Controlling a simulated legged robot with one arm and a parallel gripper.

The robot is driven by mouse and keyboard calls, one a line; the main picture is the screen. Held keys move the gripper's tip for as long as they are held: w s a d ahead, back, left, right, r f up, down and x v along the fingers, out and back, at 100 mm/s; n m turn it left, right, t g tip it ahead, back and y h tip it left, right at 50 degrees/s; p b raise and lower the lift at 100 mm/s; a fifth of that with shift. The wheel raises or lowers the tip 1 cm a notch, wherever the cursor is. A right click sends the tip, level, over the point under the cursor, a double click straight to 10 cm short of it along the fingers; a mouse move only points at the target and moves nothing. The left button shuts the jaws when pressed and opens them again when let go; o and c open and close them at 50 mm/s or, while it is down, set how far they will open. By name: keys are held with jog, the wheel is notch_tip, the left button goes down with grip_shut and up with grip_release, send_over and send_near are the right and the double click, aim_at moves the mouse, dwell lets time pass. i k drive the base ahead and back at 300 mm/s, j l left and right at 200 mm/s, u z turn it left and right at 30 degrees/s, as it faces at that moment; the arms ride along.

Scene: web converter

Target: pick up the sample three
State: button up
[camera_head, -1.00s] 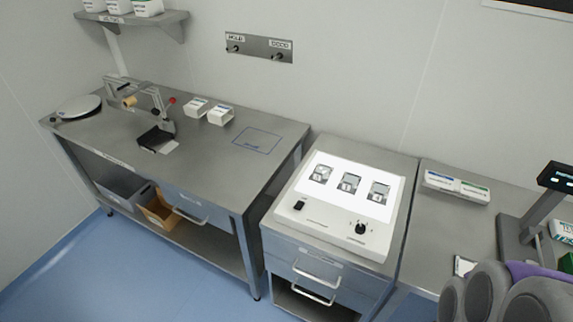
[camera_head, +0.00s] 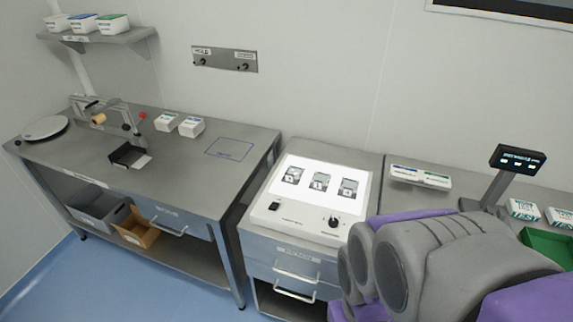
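Three small grey sample pouches with white labels lie in a row on the lit white panel of the light box (camera_head: 284,214). They are the left pouch (camera_head: 293,175), the middle pouch (camera_head: 320,181) and the right pouch (camera_head: 349,188). The numbers on their labels are too small to read surely, so I cannot tell which is sample three. My grey and purple arm fills the lower right, to the right of the light box and nearer to me. My gripper is not in view.
A steel bench (camera_head: 85,155) stands left, with a marked blue rectangle (camera_head: 229,148), two white boxes and a sealing device. Right of the light box are a two-part label holder (camera_head: 420,177), a display on a post (camera_head: 517,158) and a green tray (camera_head: 548,245), partly behind my arm.

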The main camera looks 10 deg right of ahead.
aim_at(293, 172)
jog(key=i+j+z, duration=0.15)
jog(key=j, duration=0.25)
jog(key=i+j+z, duration=0.15)
jog(key=j, duration=0.25)
jog(key=i+j+z, duration=0.2)
jog(key=j, duration=0.25)
jog(key=i+j+z, duration=0.15)
jog(key=j, duration=0.3)
jog(key=i+j+z, duration=0.15)
jog(key=j, duration=0.35)
jog(key=j+z, duration=0.15)
jog(key=j, duration=0.3)
